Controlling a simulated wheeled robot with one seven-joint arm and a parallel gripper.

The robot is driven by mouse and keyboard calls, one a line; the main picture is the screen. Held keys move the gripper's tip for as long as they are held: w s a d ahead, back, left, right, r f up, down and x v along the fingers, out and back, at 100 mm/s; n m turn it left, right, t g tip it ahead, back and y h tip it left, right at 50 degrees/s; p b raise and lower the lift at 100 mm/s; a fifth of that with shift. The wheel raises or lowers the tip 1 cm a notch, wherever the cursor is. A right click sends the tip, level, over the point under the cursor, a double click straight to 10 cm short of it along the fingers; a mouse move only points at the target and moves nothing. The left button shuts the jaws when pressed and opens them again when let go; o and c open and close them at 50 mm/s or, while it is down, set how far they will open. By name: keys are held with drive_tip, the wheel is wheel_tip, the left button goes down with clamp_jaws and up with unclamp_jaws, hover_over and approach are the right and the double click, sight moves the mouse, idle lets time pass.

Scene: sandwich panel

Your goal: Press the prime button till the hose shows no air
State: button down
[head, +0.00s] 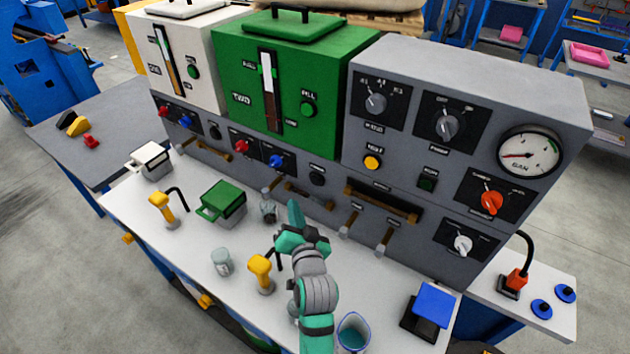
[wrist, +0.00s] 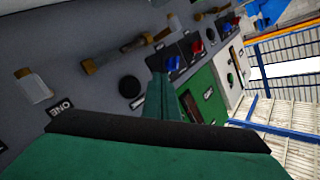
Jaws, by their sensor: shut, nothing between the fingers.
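My gripper (head: 296,214) is teal and shut with nothing in it, in front of the panel below the green tank. In the wrist view its closed fingers (wrist: 166,92) point at the panel face. A round black button (head: 317,178) sits under the green tank, up and right of the fingertips; it also shows in the wrist view (wrist: 129,86). Its label is too small to read. A brownish hose (head: 308,195) runs below that button, and in the wrist view the hose (wrist: 115,56) crosses beside it. I cannot tell whether there is air in it. The fingers look apart from the button.
The green tank (head: 285,65) and white tank (head: 182,50) stand above the panel. Red (head: 242,147) and blue (head: 277,161) knobs lie left of the button. On the counter stand a clear jar (head: 222,262), a yellow-handled tool (head: 261,275) and a cup (head: 353,332).

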sight(310, 179)
drive_tip(key=w+d, duration=0.4)
drive_tip(key=w, duration=0.2)
drive_tip(key=shift+d, duration=0.25)
drive_tip(key=shift+w+d, duration=0.1)
drive_tip(key=shift+w, duration=0.1)
idle(1.9)
drive_tip(key=shift+w+d, duration=0.15)
drive_tip(key=shift+w, duration=0.05)
drive_tip(key=shift+w+d, duration=0.25)
drive_tip(key=shift+w, duration=0.05)
idle(1.1)
drive_tip(key=shift+a, duration=0.1)
drive_tip(key=shift+s+a, duration=0.4)
drive_tip(key=shift+s, duration=0.25)
drive_tip(key=shift+s+a, duration=0.75)
drive_tip(key=shift+s, duration=0.3)
drive_tip(key=shift+s+a, duration=0.75)
drive_tip(key=shift+s, duration=0.25)
idle(0.7)
